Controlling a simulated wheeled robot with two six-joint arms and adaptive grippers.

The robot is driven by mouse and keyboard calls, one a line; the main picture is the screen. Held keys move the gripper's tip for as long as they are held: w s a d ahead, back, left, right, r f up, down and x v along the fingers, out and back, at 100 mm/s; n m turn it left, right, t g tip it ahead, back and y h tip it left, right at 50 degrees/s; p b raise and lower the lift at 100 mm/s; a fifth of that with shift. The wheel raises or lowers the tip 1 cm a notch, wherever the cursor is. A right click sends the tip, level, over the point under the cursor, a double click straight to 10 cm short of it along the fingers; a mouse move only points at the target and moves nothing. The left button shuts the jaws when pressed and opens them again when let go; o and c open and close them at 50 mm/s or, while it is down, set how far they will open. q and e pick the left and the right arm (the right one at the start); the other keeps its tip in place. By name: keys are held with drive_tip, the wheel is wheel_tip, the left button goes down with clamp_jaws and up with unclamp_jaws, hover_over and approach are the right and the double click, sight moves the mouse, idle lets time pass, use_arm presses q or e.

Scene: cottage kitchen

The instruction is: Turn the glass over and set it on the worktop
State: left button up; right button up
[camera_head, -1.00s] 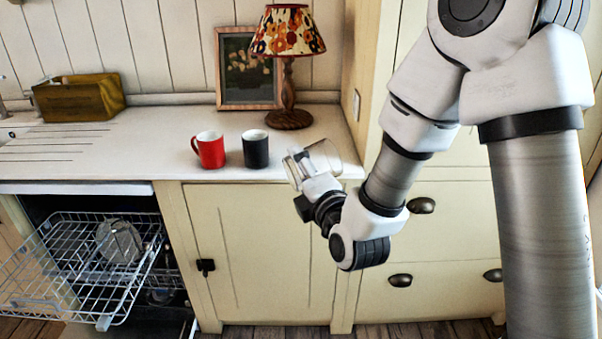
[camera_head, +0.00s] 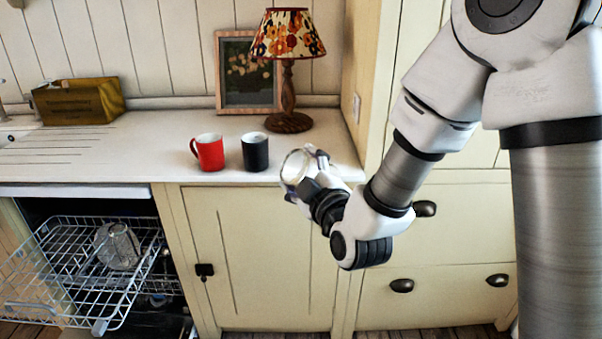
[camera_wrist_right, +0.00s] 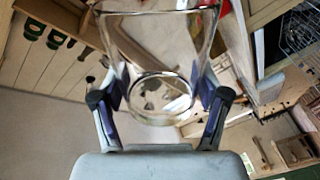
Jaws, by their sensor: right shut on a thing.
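My right gripper (camera_head: 303,175) is shut on a clear glass (camera_head: 295,165) in front of the worktop's (camera_head: 120,160) front edge, right of the mugs. The glass is tilted, with one round end facing the head camera; I cannot tell there whether that is the mouth or the base. My left gripper is not in view.
A red mug (camera_head: 209,152) and a dark mug (camera_head: 255,151) stand near the worktop's front edge. Behind them are a lamp (camera_head: 288,80) and a picture frame (camera_head: 232,90). An open dishwasher rack (camera_head: 60,290) at lower left holds another glass (camera_head: 118,246).

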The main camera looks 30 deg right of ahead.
drive_tip(key=m, duration=0.3)
drive_tip(key=m+b, duration=0.1)
drive_tip(key=m, duration=0.3)
drive_tip(key=shift+f+m+b, duration=0.1)
drive_tip(key=shift+m+b, duration=0.25)
drive_tip(key=shift+m, duration=1.35)
